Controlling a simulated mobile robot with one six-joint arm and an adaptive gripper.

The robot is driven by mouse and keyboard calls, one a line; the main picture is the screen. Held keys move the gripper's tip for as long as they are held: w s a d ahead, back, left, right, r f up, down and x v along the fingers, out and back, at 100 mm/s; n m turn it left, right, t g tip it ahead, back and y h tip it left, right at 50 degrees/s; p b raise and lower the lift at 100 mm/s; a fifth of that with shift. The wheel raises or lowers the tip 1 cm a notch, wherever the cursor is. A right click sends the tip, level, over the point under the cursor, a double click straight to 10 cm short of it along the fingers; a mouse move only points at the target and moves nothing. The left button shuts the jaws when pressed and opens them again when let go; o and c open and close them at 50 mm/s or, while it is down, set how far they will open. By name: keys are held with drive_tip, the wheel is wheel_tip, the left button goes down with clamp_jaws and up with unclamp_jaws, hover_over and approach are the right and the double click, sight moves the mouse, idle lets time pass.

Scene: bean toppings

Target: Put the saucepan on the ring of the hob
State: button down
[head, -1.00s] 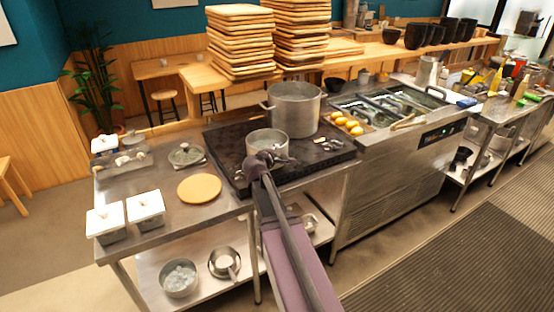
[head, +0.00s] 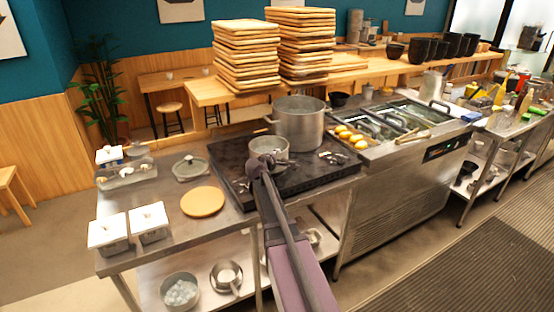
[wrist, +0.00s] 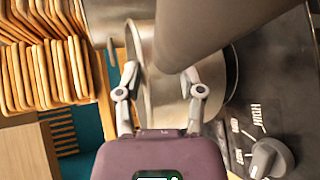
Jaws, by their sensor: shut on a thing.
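The saucepan (head: 272,149), a small grey metal pan, is at the left front part of the dark hob (head: 233,160) in the head view. My gripper (head: 261,163) is at its near side, shut on it. In the wrist view the two fingers of my gripper (wrist: 160,85) stand on either side of the saucepan's metal wall (wrist: 163,103). My own gripper and arm hide part of the saucepan and the hob under it. I cannot tell whether the pan's base touches the hob. The ring under or beside it is not clear to see.
A large stockpot (head: 299,126) stands on the hob just behind and right of the saucepan. A hob knob (wrist: 270,158) is at lower right in the wrist view. A round wooden board (head: 203,202) and white-lidded containers (head: 148,220) are on the counter to the left.

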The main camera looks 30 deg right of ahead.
sight(276, 172)
drive_tip(key=shift+w, duration=0.1)
drive_tip(key=shift+w+d+f+b, duration=0.2)
drive_tip(key=shift+w+f+b, duration=0.25)
drive_tip(key=shift+w, duration=0.1)
drive_tip(key=shift+s+f+b, duration=0.1)
drive_tip(key=shift+f+b, duration=1.2)
drive_tip(key=shift+b, duration=0.1)
drive_tip(key=shift+c, duration=1)
unclamp_jaws()
drive_tip(key=shift+a, duration=0.1)
